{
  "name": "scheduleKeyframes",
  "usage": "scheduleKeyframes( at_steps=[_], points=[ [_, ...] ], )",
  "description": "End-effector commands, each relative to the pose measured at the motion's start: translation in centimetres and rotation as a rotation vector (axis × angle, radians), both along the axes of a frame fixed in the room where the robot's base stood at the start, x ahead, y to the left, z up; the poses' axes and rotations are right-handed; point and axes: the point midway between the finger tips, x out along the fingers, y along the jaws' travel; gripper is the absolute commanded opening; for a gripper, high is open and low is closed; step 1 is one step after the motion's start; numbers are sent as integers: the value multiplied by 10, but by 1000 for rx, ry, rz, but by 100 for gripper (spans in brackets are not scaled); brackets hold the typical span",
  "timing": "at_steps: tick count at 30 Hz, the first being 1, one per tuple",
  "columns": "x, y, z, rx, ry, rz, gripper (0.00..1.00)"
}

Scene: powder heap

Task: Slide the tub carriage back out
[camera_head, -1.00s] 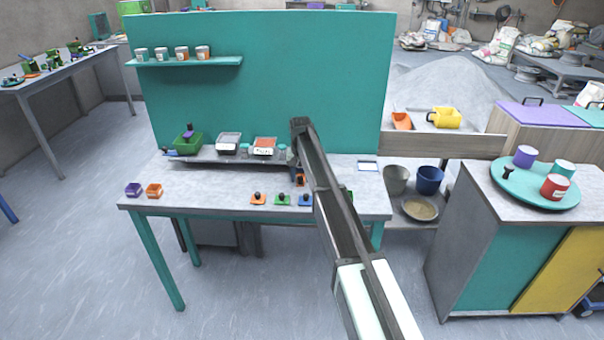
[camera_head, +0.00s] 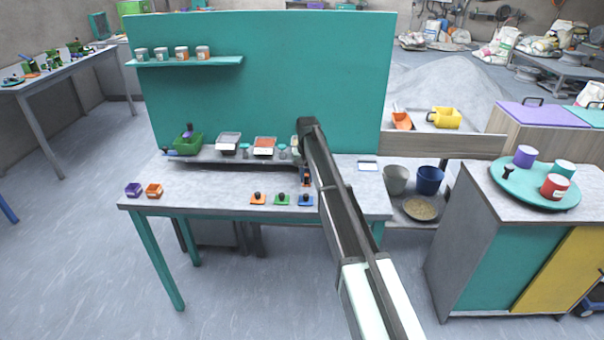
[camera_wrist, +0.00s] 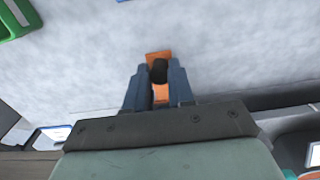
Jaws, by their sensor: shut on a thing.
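My gripper (camera_wrist: 159,88) is shut around a black knob (camera_wrist: 159,71) on an orange piece (camera_wrist: 158,57) in the wrist view. In the head view the held orange piece (camera_head: 306,181) shows at the gripper's lower end, at the front edge of the raised grey ledge.
Orange, green and blue knobbed plates (camera_head: 282,200) lie along the table's front. Small purple and orange bins (camera_head: 143,190) stand at the left. A green bin (camera_head: 188,143) stands on the ledge's left end. A teal panel (camera_head: 260,75) rises behind. The table's middle left is clear.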

Motion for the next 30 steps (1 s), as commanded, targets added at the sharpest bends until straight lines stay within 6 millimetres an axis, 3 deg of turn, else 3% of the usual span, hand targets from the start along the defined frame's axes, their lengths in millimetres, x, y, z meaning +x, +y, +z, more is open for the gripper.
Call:
scheduleKeyframes(
  at_steps=[30],
  points=[
    [0,-67,0,0,-1,-1,0]
  ],
)
